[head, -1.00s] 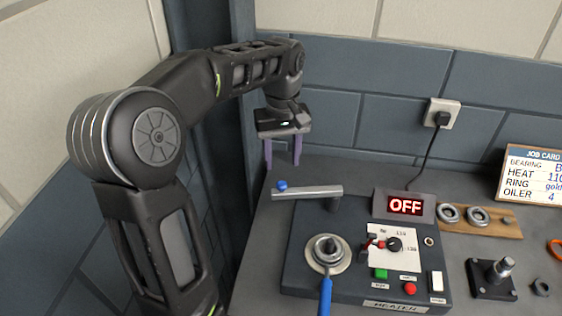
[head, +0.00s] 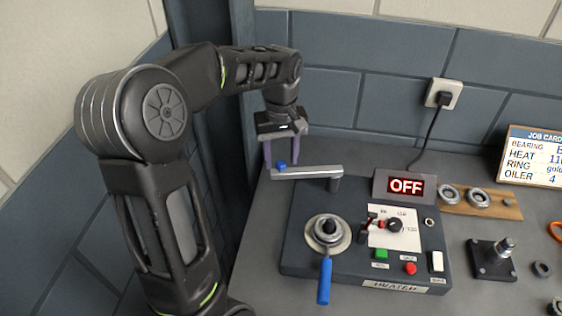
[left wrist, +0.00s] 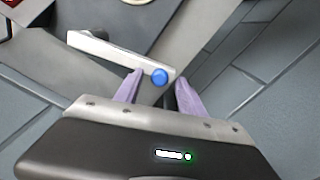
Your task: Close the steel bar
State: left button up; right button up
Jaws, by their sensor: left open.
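The steel bar (head: 308,172) is a flat grey arm with a blue knob (head: 281,163) at its left end. Its right end sits on a dark post at the back left of the heater (head: 310,262), and it points left past the heater's edge. My left gripper (head: 281,164) is open at the knob end. In the left wrist view the steel bar (left wrist: 115,53) runs up to the left, and the blue knob (left wrist: 160,76) shows between the two purple fingers (left wrist: 158,88). I cannot tell whether either finger touches it. My right gripper is not in view.
The heater has an OFF display (head: 405,186), a dial, buttons and a blue-handled part (head: 325,278). Right of it are a wooden board with rings (head: 500,207), a black block with a steel pin (head: 492,262) and a job card (head: 537,165). A wall stands close behind.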

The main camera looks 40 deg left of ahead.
pick_arm(q)
jog(key=shift+f, duration=0.55)
jog(key=shift+r, duration=0.1)
jog(key=shift+c, duration=0.4)
grip_shut()
dwell(0.5)
